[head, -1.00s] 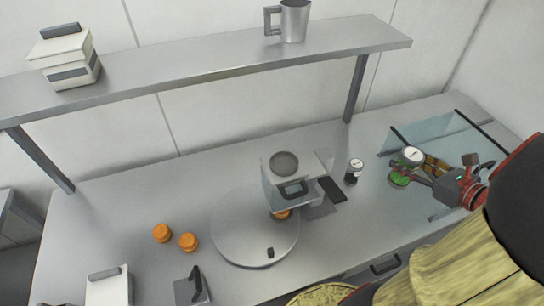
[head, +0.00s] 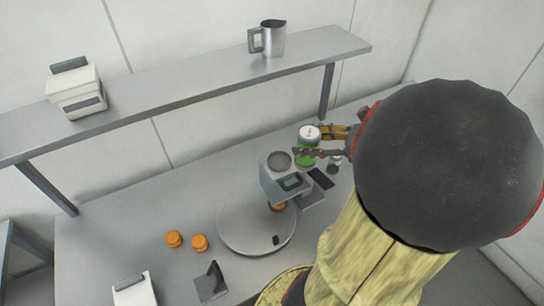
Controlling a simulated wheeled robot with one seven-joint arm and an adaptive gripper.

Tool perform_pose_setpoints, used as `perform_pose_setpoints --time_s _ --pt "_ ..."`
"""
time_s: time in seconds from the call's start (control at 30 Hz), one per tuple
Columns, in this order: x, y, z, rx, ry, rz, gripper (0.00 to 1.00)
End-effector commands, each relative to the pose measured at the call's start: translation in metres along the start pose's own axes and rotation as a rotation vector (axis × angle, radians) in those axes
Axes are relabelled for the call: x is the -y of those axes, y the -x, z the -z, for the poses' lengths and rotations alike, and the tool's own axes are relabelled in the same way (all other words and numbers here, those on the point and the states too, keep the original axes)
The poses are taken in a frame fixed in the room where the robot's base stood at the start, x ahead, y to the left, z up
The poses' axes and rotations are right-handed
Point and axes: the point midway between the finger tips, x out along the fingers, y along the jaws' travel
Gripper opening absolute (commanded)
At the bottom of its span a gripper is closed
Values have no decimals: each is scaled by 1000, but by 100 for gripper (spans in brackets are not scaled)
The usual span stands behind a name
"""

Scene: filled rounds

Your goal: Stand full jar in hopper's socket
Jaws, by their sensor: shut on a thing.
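A jar with green contents and a white lid (head: 308,134) is held upright in my gripper (head: 312,145), which is shut on it from the right. The hopper (head: 283,186) is a pale, boxy unit with a round grey socket (head: 279,159) on its top. The jar is up and to the right of the socket in the head view, apart from it. It appears raised off the table, though its base is partly hidden by a finger. The socket looks empty.
Orange pots (head: 174,239) stand to the left. A small dark jar (head: 334,164) is close to my gripper. The shelf (head: 180,87) runs behind. My arm hides the right side.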

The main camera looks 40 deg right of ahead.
Motion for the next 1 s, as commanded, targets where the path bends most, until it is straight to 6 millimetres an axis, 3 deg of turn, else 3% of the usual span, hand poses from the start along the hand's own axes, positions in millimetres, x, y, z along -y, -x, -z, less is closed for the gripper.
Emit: perform_pose_setpoints --time_s 0.37,0.5,0.87,1.0 --pt "44 -79 6 1 -4 -6 12" --pt "55 -104 25 0 -6 -4 12" --pt "69 -134 44 0 -4 -1 12" --pt "70 -143 62 0 -7 -1 12"
